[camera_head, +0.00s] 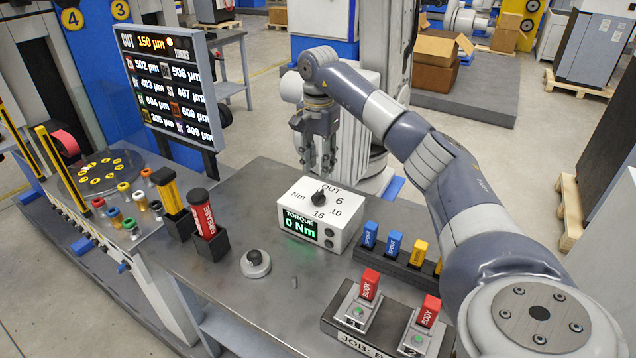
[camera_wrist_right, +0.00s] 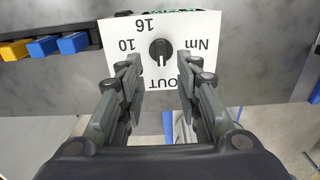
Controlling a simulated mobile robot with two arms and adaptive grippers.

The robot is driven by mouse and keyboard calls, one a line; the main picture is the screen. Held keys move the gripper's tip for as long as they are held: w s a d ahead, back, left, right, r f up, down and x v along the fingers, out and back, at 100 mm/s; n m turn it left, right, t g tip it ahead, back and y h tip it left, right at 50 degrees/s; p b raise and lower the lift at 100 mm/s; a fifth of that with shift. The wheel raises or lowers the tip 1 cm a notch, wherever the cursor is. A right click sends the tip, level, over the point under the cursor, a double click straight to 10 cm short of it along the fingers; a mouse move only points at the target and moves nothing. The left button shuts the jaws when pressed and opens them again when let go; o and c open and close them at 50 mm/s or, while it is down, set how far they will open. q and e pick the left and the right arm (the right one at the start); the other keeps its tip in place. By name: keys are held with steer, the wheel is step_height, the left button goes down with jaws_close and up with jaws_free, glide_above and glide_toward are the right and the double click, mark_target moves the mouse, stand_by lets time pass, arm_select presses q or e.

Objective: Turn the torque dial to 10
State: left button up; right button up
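The torque dial (camera_head: 320,197) is a black knob on top of a white box (camera_head: 293,211) whose green display reads "TORQUE 0 Nm". Around the knob are printed OUT, 6, 10, 16 and Nm. In the right wrist view the dial (camera_wrist_right: 160,50) lies ahead of the fingertips, and its white mark points toward OUT; 10 and 16 are on the left, and 6 is not seen. My right gripper (camera_head: 318,165) hangs just behind and above the box. In its wrist view the right gripper (camera_wrist_right: 160,78) is open and empty, apart from the knob. My left gripper is not in view.
A black rack (camera_head: 400,268) with blue and yellow blocks stands right of the box. Two red BODY pieces (camera_head: 370,284) sit in fixtures in front. A grey knobbed disc (camera_head: 256,263) and a GREASE tube (camera_head: 202,215) stand left. A display board (camera_head: 168,85) rises behind.

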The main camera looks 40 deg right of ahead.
mark_target(318, 191)
step_height(318, 191, down, 5)
steer(key=shift+f+p, duration=0.2)
steer(key=shift+p, duration=0.4)
steer(key=shift+w+d+f, duration=0.15)
steer(key=shift+d+f, duration=0.05)
steer(key=shift+f, duration=0.85)
steer(key=shift+a+f+p, duration=0.15)
steer(key=shift+f+p, duration=0.15)
steer(key=shift+f, duration=0.05)
steer(key=shift+c, duration=0.6)
jaws_close()
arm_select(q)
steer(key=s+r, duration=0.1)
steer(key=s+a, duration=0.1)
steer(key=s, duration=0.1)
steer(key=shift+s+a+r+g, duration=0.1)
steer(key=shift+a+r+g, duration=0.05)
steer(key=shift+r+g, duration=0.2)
